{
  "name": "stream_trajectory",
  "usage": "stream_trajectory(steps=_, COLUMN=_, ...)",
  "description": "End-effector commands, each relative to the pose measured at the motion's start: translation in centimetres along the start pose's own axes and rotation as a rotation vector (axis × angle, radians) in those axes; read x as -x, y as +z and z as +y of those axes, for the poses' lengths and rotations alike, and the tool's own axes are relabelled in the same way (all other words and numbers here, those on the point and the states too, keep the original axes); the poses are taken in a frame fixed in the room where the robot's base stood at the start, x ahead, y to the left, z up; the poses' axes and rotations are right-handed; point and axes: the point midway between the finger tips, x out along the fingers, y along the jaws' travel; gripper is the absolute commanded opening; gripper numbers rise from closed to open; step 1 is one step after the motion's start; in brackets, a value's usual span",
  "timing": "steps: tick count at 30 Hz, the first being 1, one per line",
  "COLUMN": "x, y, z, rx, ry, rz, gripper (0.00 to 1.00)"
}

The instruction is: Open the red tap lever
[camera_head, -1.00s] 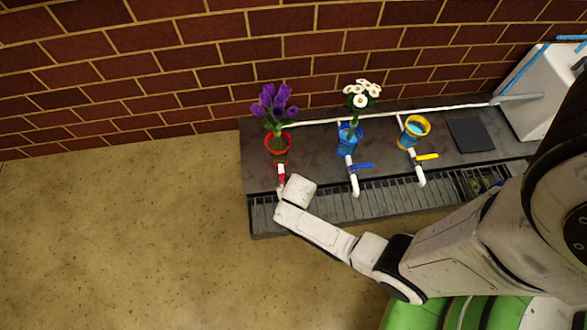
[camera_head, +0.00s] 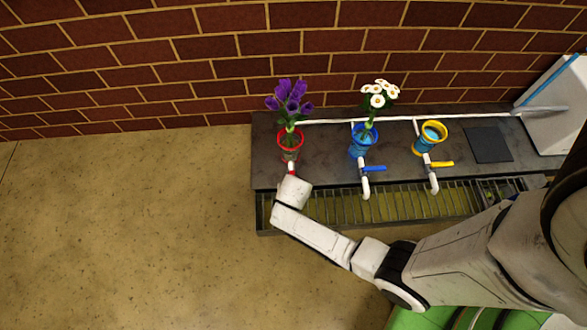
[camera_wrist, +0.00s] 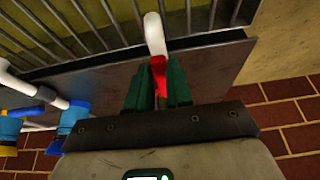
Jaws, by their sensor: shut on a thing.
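The red tap lever (camera_wrist: 158,72) is between the two dark green fingers of my gripper (camera_wrist: 157,88) in the wrist view, and they are shut on it. The white tap spout (camera_wrist: 154,34) curves out just beyond it. In the head view, a small part of the red lever (camera_head: 291,167) shows below the red pot, above the white end of my arm (camera_head: 293,190). My wrist hides the rest of that tap and my fingers there. I cannot tell how far the lever is turned.
A red pot (camera_head: 290,147) holds purple flowers. A blue pot (camera_head: 359,148) holds white flowers, and a yellow-rimmed pot (camera_head: 428,140) stands beside it. The blue lever (camera_head: 373,169) and yellow lever (camera_head: 442,164) are to the right. A grate (camera_head: 400,205) runs along the front.

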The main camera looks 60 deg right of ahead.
Motion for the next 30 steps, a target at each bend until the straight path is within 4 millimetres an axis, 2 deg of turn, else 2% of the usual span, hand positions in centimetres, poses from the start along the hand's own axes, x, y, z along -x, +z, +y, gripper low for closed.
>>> stream_trajectory(steps=1, x=0.0, y=0.1, z=-0.1, rx=-0.002, ry=-0.003, rz=-0.002, gripper=0.22)
stream_trajectory(steps=9, x=0.0, y=0.0, z=-0.1, rx=-0.001, ry=-0.002, rz=-0.001, gripper=0.46)
stream_trajectory(steps=17, x=0.3, y=0.0, z=0.0, rx=-0.001, ry=-0.002, rz=0.000, gripper=0.46)
stream_trajectory(steps=20, x=1.3, y=-0.1, z=0.0, rx=0.000, ry=-0.001, rz=-0.001, gripper=0.46)
stream_trajectory(steps=30, x=7.8, y=-0.1, z=0.0, rx=0.000, ry=-0.003, rz=-0.001, gripper=0.46)
